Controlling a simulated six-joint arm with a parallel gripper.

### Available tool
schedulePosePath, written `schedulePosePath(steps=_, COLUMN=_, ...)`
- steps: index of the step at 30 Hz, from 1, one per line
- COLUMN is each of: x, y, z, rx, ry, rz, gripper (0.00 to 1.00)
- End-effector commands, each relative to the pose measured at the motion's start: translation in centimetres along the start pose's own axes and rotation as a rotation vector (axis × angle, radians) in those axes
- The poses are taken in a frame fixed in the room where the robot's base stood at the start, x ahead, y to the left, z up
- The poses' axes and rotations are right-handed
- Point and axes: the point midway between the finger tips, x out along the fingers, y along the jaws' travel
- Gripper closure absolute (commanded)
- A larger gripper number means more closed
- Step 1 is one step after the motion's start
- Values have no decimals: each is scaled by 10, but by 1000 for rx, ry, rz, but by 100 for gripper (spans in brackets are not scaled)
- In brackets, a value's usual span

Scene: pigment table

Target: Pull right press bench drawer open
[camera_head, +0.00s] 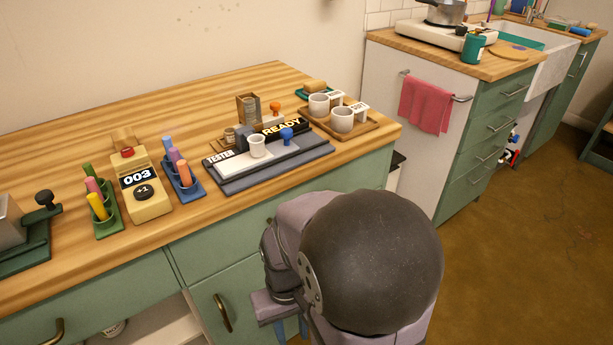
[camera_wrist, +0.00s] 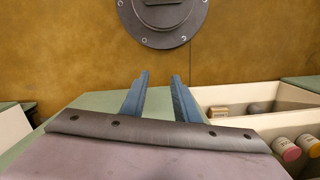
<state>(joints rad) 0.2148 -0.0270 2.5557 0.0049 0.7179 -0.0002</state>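The press bench (camera_head: 120,262) has green fronts under a wooden top. The right drawer front (camera_head: 225,240) is partly covered by my arm, and its handle is not clearly visible. It appears flush with the bench. My gripper (camera_head: 290,327) is low in front of the bench, mostly hidden behind my own wrist. In the wrist view, the two blue fingers of my gripper (camera_wrist: 160,76) stand apart with nothing seen held between them. A green panel (camera_wrist: 95,102) lies below and around the fingers; whether they touch it I cannot tell.
A lower door or drawer has a brass handle (camera_head: 222,312); another brass handle (camera_head: 55,333) is at left. Pale open compartments (camera_wrist: 225,95) hold jars (camera_wrist: 285,148) in the wrist view. Cups (camera_head: 342,119) and trays stand on top. Floor (camera_head: 510,240) at right is clear.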

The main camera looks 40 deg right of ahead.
Motion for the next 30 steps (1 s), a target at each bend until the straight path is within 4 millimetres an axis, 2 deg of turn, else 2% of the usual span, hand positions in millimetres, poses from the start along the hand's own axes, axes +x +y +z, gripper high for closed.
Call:
schedulePosePath(steps=1, x=-28, y=4, z=4, rx=22, ry=-12, rz=-2, gripper=72)
schedulePosePath(steps=18, x=-165, y=41, z=15, rx=243, ry=-100, rz=-52, gripper=72)
schedulePosePath(steps=26, x=-224, y=60, z=2, rx=397, ry=-89, rz=-88, gripper=72)
schedulePosePath(steps=30, x=-249, y=74, z=-21, rx=551, ry=-49, rz=-109, gripper=72)
